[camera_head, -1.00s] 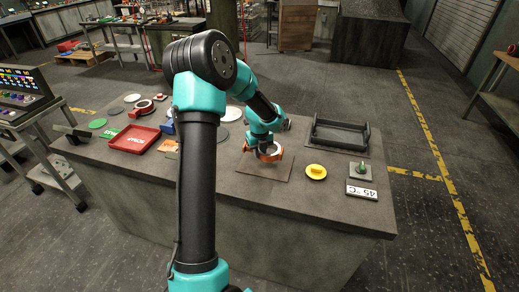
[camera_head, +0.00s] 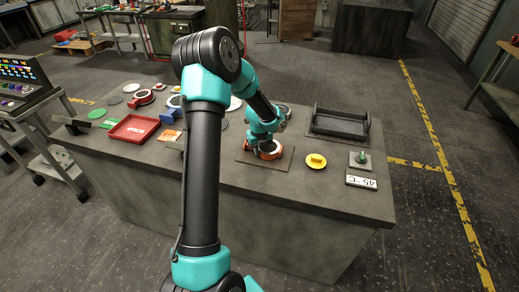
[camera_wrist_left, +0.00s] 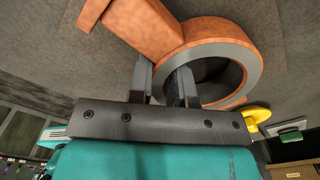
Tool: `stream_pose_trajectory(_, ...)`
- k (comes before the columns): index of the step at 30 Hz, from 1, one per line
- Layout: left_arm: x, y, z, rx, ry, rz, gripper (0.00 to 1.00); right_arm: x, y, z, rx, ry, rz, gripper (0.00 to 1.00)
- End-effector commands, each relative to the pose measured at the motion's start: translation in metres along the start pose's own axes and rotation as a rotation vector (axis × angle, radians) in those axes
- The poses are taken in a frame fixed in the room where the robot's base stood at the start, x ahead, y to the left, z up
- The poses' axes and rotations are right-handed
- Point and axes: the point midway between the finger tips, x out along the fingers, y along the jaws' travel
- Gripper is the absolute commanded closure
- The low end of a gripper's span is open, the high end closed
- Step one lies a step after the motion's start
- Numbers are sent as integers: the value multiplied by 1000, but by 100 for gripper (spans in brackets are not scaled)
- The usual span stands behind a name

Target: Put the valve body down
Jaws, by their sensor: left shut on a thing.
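The valve body (camera_head: 272,156) is orange, with a round ring, a grey ring face and a block-like arm. It is low over the brown square mat (camera_head: 246,156) on the bench; I cannot tell whether it touches. My left gripper (camera_head: 266,147) points down at it and is shut on its ring wall. In the left wrist view the valve body (camera_wrist_left: 206,28) fills the top, with one finger of the gripper (camera_wrist_left: 163,82) outside the ring and one inside its opening. My right gripper is not in view.
A black tray (camera_head: 340,134) lies behind right of the mat. A yellow part (camera_head: 316,161), a green-knobbed piece (camera_head: 360,158) and a "45 °C" sign (camera_head: 361,181) are to the right. A red tray (camera_head: 134,128) and several discs are left. My arm hides part of the bench.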

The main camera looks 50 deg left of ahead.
Motion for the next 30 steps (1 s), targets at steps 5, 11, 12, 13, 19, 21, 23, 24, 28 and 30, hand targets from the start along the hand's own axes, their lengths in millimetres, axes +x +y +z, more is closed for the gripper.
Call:
stream_pose_trajectory(5, -2, -1, 1, 0, -3, -2, 100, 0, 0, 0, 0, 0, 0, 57)
stream_pose_trajectory(11, 0, -1, 1, 0, -3, -2, 100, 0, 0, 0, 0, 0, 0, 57)
stream_pose_trajectory(12, 0, 0, 1, 0, -3, -2, 100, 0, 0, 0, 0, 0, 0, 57)
stream_pose_trajectory(13, 0, -1, 1, 0, -3, -2, 100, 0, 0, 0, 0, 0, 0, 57)
stream_pose_trajectory(19, 2, 0, 1, 0, -3, -2, 100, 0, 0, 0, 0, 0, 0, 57)
stream_pose_trajectory(21, 3, 0, 1, 0, -3, -2, 100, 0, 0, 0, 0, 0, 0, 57)
stream_pose_trajectory(23, 4, 0, 1, 0, -3, -2, 100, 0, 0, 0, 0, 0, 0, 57)
stream_pose_trajectory(24, 4, -1, 1, 0, -3, -2, 78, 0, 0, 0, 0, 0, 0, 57)
stream_pose_trajectory(28, 4, 0, 1, 0, -2, -1, 66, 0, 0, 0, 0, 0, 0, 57)
stream_pose_trajectory(30, 4, 0, 1, 0, -2, -1, 59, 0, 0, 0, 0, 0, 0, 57)
